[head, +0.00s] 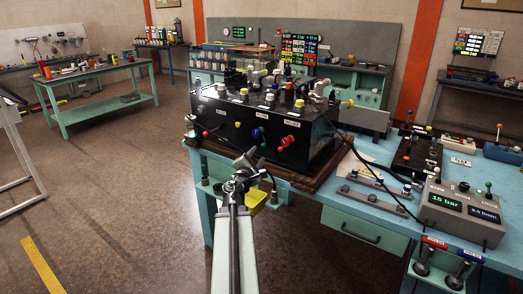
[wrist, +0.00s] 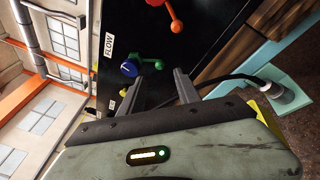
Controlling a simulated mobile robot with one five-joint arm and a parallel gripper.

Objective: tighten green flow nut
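The green flow nut (wrist: 151,60) is on the black panel in the wrist view, beside a round blue part (wrist: 129,68) and near the FLOW label (wrist: 109,45). My gripper (wrist: 161,77) is open, its two dark fingers apart and pointing at the panel. The green nut is just beyond the fingertips, roughly between them. I see nothing held, and contact with the nut cannot be told. In the head view, my gripper (head: 253,160) is in front of the black box (head: 318,140).
A red lever (wrist: 176,25) is close above the green nut in the wrist view. A black hose (wrist: 228,80) runs to a grey fitting (wrist: 285,93) at right. In the head view, the box stands on a blue bench (head: 315,203), with a gauge unit (head: 462,210) at right.

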